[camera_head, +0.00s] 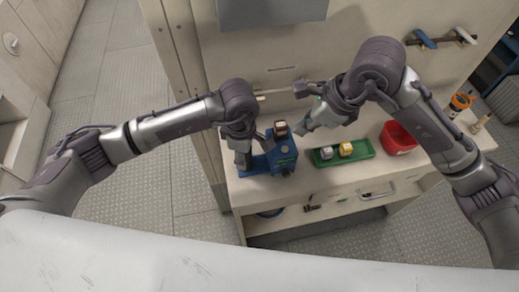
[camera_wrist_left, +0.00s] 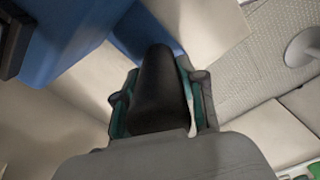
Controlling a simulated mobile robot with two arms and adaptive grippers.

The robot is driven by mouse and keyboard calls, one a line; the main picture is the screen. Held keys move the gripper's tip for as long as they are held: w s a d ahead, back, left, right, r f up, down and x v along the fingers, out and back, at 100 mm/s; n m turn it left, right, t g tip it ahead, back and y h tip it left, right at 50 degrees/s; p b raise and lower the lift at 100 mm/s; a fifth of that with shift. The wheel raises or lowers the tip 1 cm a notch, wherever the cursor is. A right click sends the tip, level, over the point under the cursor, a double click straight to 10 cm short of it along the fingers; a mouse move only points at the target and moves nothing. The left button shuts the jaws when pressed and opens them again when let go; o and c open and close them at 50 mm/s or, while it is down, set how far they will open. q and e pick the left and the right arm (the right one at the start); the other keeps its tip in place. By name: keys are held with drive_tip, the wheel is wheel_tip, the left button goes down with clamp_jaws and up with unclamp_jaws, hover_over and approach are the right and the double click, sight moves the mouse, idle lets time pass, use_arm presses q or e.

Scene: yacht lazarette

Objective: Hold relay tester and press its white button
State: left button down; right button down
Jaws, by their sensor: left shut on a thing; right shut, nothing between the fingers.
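The relay tester (camera_head: 284,160) is a blue device standing at the left end of the pale bench, with a brown block with a pale face (camera_head: 281,129) on top. My left gripper (camera_head: 245,160) is shut on its left side. I cannot make out the white button.
A green tray (camera_head: 325,162) holds a grey and a yellow block, right of the tester. A red bowl (camera_head: 398,138) stands further right, then an orange ring-shaped item (camera_head: 460,102). Tools hang on the wall rack (camera_head: 440,40). A lower shelf (camera_head: 290,217) holds small items.

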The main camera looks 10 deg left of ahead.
sight(287, 150)
drive_tip(key=a+n+t+y, duration=0.1)
drive_tip(key=n, duration=0.1)
drive_tip(key=r+n+t+y, duration=0.1)
drive_tip(key=n, duration=0.1)
drive_tip(key=a+r+n+y, duration=0.1)
drive_tip(key=shift+w+a+n+t, duration=0.3)
drive_tip(key=shift+a+n+t, duration=0.05)
drive_tip(key=shift+n+t, duration=0.05)
drive_tip(key=shift+f, duration=0.15)
drive_tip(key=shift+f, duration=4.35)
drive_tip(key=shift+f, duration=0.4)
